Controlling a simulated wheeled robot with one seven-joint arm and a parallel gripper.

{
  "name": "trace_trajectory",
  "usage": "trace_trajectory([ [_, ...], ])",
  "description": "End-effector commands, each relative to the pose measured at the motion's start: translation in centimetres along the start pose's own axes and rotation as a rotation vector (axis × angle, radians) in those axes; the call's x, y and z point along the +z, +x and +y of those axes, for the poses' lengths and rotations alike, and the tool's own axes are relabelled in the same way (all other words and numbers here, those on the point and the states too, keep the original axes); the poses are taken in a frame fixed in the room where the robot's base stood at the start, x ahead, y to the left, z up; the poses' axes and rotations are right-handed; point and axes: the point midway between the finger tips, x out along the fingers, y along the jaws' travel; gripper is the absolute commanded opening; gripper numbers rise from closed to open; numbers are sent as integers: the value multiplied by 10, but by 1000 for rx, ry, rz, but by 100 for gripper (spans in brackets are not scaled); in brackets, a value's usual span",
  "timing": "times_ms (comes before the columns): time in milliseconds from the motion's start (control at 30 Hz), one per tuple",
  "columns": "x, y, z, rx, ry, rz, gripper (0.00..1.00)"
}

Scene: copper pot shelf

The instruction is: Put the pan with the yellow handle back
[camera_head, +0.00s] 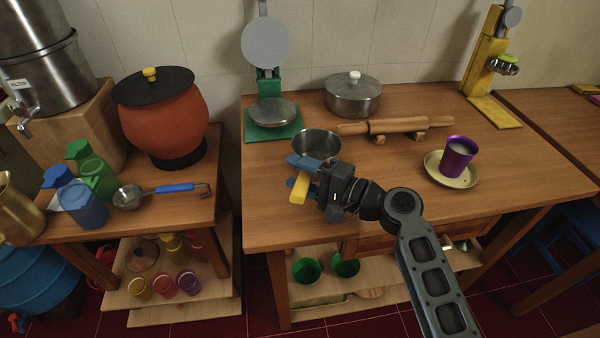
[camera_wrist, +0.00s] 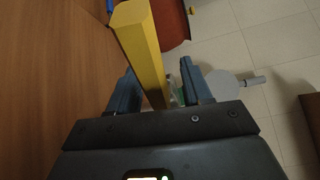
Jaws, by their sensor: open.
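The small metal pan (camera_head: 318,141) is on the middle table, toward its front left. Its yellow handle (camera_head: 299,189) juts toward the front beside my gripper. My gripper (camera_head: 302,171) is at the handle with its blue fingers apart. In the wrist view the yellow handle (camera_wrist: 140,40) passes between the two fingers, nearer the left one. A gap shows between the handle and the right finger. My gripper hides where the handle joins the pan.
A lidded pot (camera_head: 353,98), a rolling pin (camera_head: 395,125) on its rest and a green scale (camera_head: 272,118) stand behind. A purple cup (camera_head: 457,158) on a saucer is at the right. A clay pot (camera_head: 163,120) stands on the left table. The front right tabletop is mostly clear.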

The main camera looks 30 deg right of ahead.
Motion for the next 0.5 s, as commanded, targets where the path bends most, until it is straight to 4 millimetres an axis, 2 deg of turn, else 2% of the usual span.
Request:
trace_trajectory([
  [167,0,-23,0,0,0,2,49],
  [500,0,-92,0,0,0,3,49],
])
